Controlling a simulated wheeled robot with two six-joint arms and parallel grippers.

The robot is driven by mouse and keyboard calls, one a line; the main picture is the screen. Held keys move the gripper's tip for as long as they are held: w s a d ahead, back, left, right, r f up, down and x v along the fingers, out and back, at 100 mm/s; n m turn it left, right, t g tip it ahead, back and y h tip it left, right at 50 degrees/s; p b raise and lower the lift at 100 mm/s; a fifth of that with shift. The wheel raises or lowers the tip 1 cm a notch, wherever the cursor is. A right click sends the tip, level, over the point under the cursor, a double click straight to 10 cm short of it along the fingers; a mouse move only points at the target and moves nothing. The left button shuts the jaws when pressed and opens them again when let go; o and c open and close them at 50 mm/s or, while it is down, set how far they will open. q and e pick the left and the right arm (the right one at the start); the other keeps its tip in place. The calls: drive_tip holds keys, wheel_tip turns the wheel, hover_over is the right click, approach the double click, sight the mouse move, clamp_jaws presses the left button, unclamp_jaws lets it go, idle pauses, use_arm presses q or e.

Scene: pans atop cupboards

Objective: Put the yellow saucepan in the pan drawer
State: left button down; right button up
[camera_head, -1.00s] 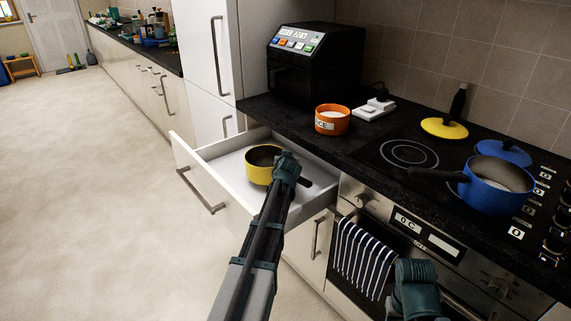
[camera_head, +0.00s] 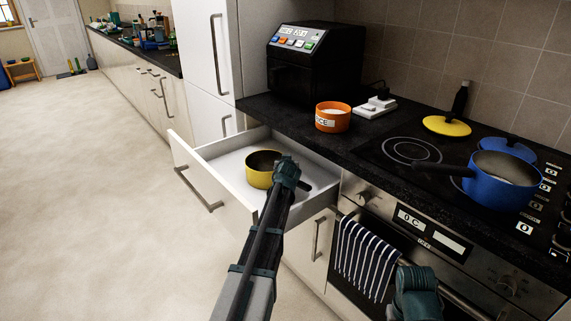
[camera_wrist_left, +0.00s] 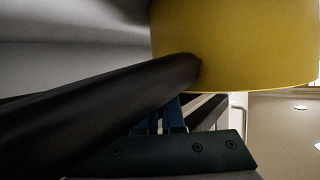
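The yellow saucepan (camera_head: 260,176) stands upright inside the open pan drawer (camera_head: 199,179), near its middle. Its dark handle (camera_head: 304,186) points right, towards the oven side. My left gripper (camera_head: 286,172) is at the saucepan's right side, over the root of the handle. In the left wrist view the yellow wall (camera_wrist_left: 240,45) fills the upper right, and the black handle (camera_wrist_left: 110,100) crosses in front of my blue fingers, hiding their tips. I cannot tell whether they grip it. My right gripper (camera_head: 416,288) is low in front of the oven; its fingers do not show clearly.
A blue saucepan (camera_head: 503,183), a yellow lid (camera_head: 446,126) and a blue lid are on the hob. A striped towel (camera_head: 365,258) hangs on the oven rail. Floor on the left is clear.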

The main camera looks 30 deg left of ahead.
use_arm(q)
drive_tip(key=c, duration=1)
unclamp_jaws()
drive_tip(key=shift+c, duration=0.2)
drive_tip(key=shift+r, duration=0.1)
drive_tip(key=p+v, duration=0.5)
drive_tip(key=v, duration=0.7)
